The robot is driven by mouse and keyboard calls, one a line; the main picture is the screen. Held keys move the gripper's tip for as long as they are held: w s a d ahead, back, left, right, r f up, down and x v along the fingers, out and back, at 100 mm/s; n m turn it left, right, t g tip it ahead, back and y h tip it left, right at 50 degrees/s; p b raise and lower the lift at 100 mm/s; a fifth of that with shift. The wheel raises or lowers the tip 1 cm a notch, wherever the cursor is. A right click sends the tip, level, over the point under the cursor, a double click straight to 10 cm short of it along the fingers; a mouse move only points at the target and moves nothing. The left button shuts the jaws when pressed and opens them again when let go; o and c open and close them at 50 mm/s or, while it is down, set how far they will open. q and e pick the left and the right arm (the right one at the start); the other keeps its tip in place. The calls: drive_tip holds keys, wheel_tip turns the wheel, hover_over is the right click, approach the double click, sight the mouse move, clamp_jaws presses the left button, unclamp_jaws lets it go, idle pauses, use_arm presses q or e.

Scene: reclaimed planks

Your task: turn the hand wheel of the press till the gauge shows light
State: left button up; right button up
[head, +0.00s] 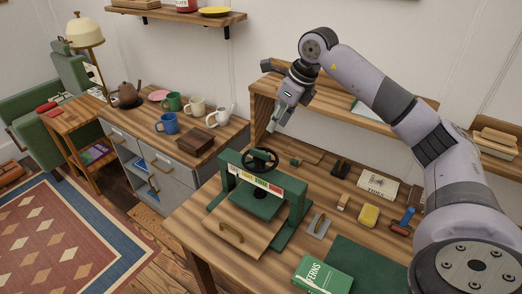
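The green press (298,205) stands on the wooden desk, left of its middle. Its dark round hand wheel (270,154) lies flat on top. The gauge (254,179) is a coloured strip across the front, with pale, yellow, green and red parts; its lettering and pointer are too small to read surely. My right gripper (277,125) hangs above and slightly right of the wheel, pointing down, apart from it. Its fingers are too small and edge-on to show whether they are open. My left gripper is out of view.
A green book (323,277), a yellow sponge (369,215), a pale box (377,185) and small tools lie right of the press. A raised wooden shelf (340,106) runs behind. Mugs and a teapot (221,115) stand on the cabinet at left.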

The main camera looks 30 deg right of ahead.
sight(261, 151)
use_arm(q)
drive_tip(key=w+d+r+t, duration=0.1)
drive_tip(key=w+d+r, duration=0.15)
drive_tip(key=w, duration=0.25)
use_arm(e)
drive_tip(key=p+x, duration=0.3)
drive_tip(key=x, duration=0.8)
drive_tip(key=shift+s+a, duration=0.15)
drive_tip(key=shift+f, duration=0.35)
drive_tip(key=shift+a+f, duration=0.1)
drive_tip(key=shift+f, duration=0.2)
drive_tip(key=shift+c, duration=1)
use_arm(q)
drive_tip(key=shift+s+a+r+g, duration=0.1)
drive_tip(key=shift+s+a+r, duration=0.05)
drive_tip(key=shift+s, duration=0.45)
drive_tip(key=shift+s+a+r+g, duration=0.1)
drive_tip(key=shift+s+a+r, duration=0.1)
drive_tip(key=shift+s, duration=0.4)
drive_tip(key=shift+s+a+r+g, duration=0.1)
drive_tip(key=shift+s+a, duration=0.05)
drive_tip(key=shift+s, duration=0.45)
use_arm(e)
clamp_jaws()
